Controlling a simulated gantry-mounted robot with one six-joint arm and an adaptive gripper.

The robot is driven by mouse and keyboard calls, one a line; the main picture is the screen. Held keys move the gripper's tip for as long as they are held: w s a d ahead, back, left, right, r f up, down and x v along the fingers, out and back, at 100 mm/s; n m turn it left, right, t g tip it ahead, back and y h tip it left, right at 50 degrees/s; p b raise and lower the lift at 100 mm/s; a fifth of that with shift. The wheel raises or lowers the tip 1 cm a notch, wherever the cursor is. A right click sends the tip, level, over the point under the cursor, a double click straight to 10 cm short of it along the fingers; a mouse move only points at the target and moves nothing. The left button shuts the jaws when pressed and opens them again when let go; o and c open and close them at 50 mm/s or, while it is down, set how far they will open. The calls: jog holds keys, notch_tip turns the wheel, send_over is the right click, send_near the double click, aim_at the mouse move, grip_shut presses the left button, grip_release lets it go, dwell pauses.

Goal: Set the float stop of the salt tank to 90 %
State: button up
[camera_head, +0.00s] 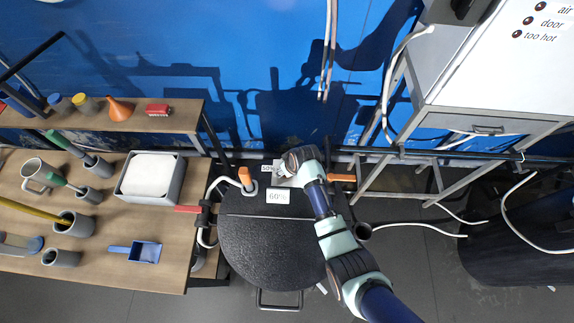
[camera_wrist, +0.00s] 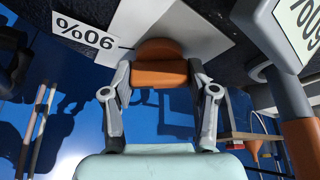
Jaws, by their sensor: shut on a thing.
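The salt tank's round black lid (camera_head: 270,250) fills the middle of the head view. A white 60% card (camera_head: 278,197) stands on it, and a smaller card (camera_head: 268,168) behind it is hard to read. In the wrist view a 90% label (camera_wrist: 85,32) shows upside down beside a white plate (camera_wrist: 180,22). My gripper (camera_head: 291,163) is at the tank's back edge. In the wrist view my gripper (camera_wrist: 160,80) is shut on an orange block (camera_wrist: 160,62), seemingly the float stop, next to the plate. My gripper hides this block in the head view.
An orange-handled grey pipe (camera_head: 245,178) stands left of the cards, close to my gripper in the wrist view (camera_wrist: 300,145). An orange bar (camera_head: 341,178) lies right of my gripper. A wooden workbench (camera_head: 105,270) is at left, a metal frame (camera_head: 385,165) at right.

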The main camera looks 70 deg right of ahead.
jog(key=shift+m+g+h+p, duration=0.5)
jog(key=shift+m+p, duration=0.1)
jog(key=shift+m, duration=1)
jog(key=o, duration=1.2)
jog(key=shift+c, duration=0.2)
jog(key=v, duration=1.2)
